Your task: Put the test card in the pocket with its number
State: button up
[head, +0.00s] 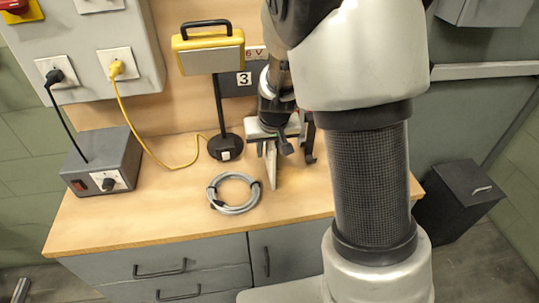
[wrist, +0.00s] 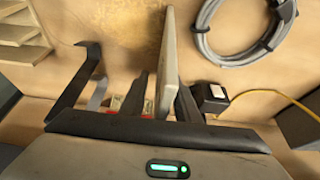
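My gripper (head: 272,148) is above the back of the wooden bench. In the wrist view my gripper (wrist: 163,95) has its two dark fingers close on either side of a thin pale card (wrist: 170,50), seen nearly edge-on. The card (head: 271,168) also shows below the gripper in the head view, hanging upright above or at the bench top. Its number does not show. A dark grey panel (head: 232,90) on the wall behind carries a white label "3" (head: 244,79). My arm hides the area to its right, so other numbers and any pocket openings cannot be made out.
A grey cable coil (head: 234,208) lies just left of the card. The bench front is clear.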

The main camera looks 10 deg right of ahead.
jog(key=shift+c, duration=0.4)
jog(key=shift+f, duration=0.1)
grip_shut()
notch_tip(320, 180, up, 10)
jog(key=p, duration=0.2)
jog(key=shift+r+p, duration=0.2)
jog(key=shift+p, duration=0.1)
jog(key=shift+s+d+r+p, duration=0.1)
jog(key=shift+s+r+p, duration=0.05)
jog(key=shift+p, duration=0.2)
jog(key=s+d+f+p, duration=0.2)
jog(key=s+p, duration=0.5)
jog(key=shift+s+d+f, duration=0.2)
jog(key=shift+d+f, duration=0.05)
jog(key=shift+f, duration=0.1)
